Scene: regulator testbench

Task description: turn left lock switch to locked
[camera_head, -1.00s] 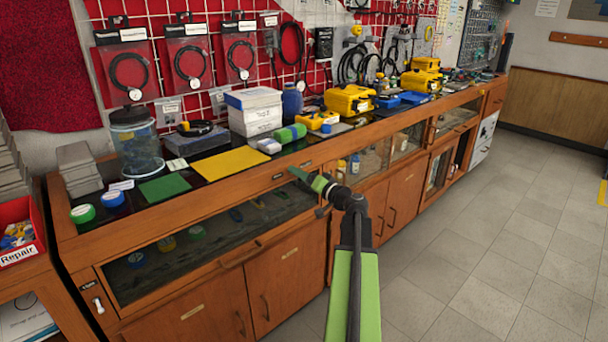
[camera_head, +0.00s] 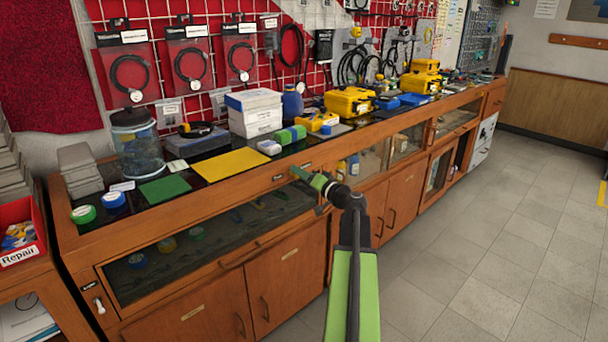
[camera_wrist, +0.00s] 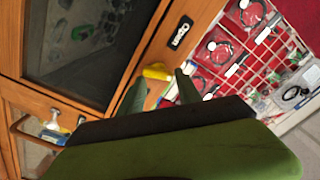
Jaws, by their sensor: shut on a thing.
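My gripper (camera_head: 296,172) is at the wooden front edge of the long bench (camera_head: 190,205), between two small black labels. In the wrist view its two green fingers (camera_wrist: 160,85) stand a little apart, with a yellow piece, apparently the lock switch (camera_wrist: 156,71), at their tips. The fingers hide part of it, and its exact turn cannot be told. One black label with white lettering (camera_wrist: 181,32) is beside it on the wood. In the head view the switch is hidden behind the gripper.
A glass-fronted case (camera_head: 190,245) lies below the edge. A yellow mat (camera_head: 231,163), a green mat (camera_head: 165,189) and a white box (camera_head: 254,113) rest on the bench top. Another small pale switch (camera_head: 99,305) is on the bench's left end. The floor at right is clear.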

